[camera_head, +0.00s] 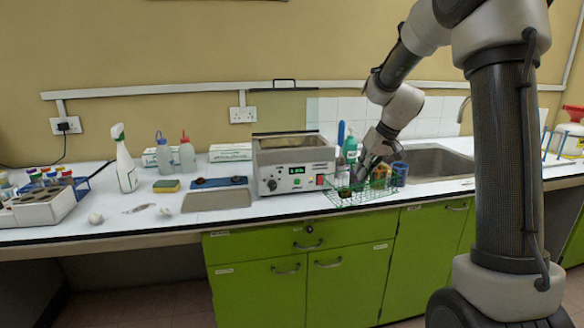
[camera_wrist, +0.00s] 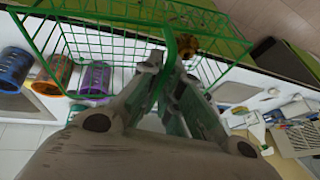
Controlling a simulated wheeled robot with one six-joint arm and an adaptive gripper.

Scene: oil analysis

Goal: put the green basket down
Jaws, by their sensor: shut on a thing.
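The green basket (camera_head: 362,194) is an open wire basket at the front edge of the white counter, right of the grey water bath. In the wrist view the basket (camera_wrist: 100,40) fills the upper left, and its green handle runs up between my fingers. My gripper (camera_head: 363,172) is above the basket, shut on its handle; the fingers (camera_wrist: 170,88) show in the wrist view too. A small dark amber thing (camera_head: 345,193) shows within the basket's outline. I cannot tell whether the basket's bottom touches the counter.
The water bath (camera_head: 293,165) stands close on the left. A green bottle (camera_head: 350,149) is behind. The counter (camera_head: 250,213) is narrow in front, above green cabinets (camera_head: 300,260).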

